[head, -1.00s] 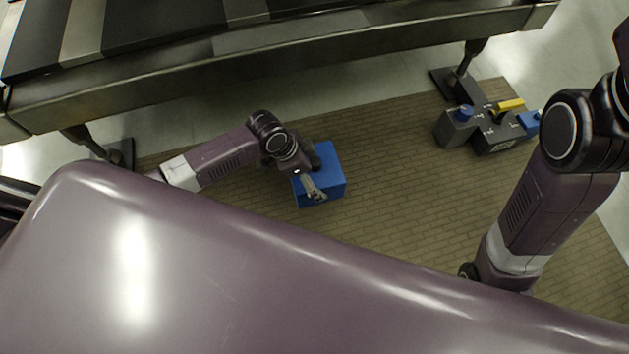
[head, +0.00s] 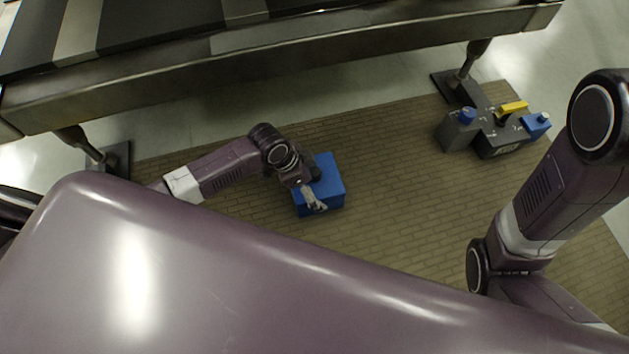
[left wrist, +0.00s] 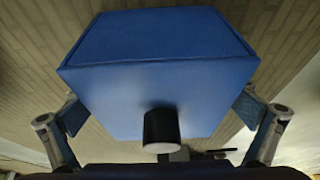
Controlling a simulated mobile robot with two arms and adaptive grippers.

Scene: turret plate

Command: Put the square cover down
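The square cover (head: 322,207) is a blue box with a black knob (left wrist: 161,128). It is below my left arm, over the brick-patterned floor in the head view, and fills the upper middle of the left wrist view (left wrist: 160,83). My left gripper (head: 313,203) reaches over it. In the wrist view its two fingers are at opposite sides of the cover and appear closed on it, with the knob toward the palm. The cover partly hides the finger pads. Whether its underside touches the floor cannot be told. My right gripper is out of view.
A dark turret plate (head: 490,130) with blue and yellow pieces sits at the upper right. A long metal-edged bench (head: 280,68) crosses the top on legs with dark feet. The brick-patterned floor (head: 400,190) between cover and turret is clear.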

